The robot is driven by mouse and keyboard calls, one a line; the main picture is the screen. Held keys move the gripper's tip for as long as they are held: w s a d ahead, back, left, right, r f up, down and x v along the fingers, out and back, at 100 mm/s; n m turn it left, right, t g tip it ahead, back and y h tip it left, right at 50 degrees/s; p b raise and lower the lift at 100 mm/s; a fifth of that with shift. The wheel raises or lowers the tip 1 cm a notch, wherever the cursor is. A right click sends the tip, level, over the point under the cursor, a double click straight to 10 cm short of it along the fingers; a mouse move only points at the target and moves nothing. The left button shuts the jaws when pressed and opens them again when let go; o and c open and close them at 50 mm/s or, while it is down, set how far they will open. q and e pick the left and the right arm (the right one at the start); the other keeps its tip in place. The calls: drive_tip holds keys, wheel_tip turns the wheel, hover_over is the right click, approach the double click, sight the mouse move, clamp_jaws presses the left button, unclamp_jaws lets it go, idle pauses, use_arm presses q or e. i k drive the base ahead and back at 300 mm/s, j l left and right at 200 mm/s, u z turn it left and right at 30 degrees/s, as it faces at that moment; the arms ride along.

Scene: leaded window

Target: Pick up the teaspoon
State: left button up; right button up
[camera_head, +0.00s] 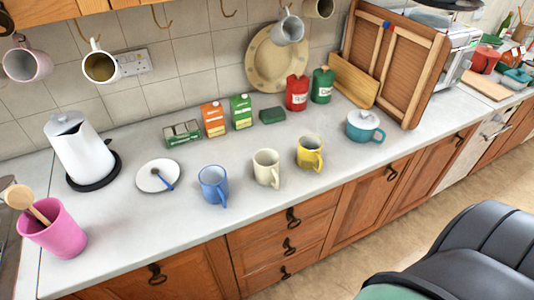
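The teaspoon (163,181) has a blue handle and lies on a small white saucer (146,177) on the counter. The saucer is right of the white kettle and left of the blue mug. The handle slants down to the right toward the saucer's rim. The bowl end looks dark and is too small to make out well. Neither of my grippers shows in this view.
A white kettle (80,147), blue mug (212,185), cream mug (266,167) and yellow mug (310,152) stand around the saucer. A pink pot (57,232) with wooden utensils is at left. Bare counter (140,225) lies in front of the saucer. Mugs hang above.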

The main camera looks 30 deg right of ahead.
sight(155, 171)
drive_tip(key=k+l+u, duration=0.2)
drive_tip(key=l, duration=0.25)
drive_tip(key=k+l+u, duration=0.15)
drive_tip(key=k+l, duration=0.15)
drive_tip(key=k+l+u, duration=0.2)
drive_tip(key=l, duration=0.3)
drive_tip(key=k, duration=0.05)
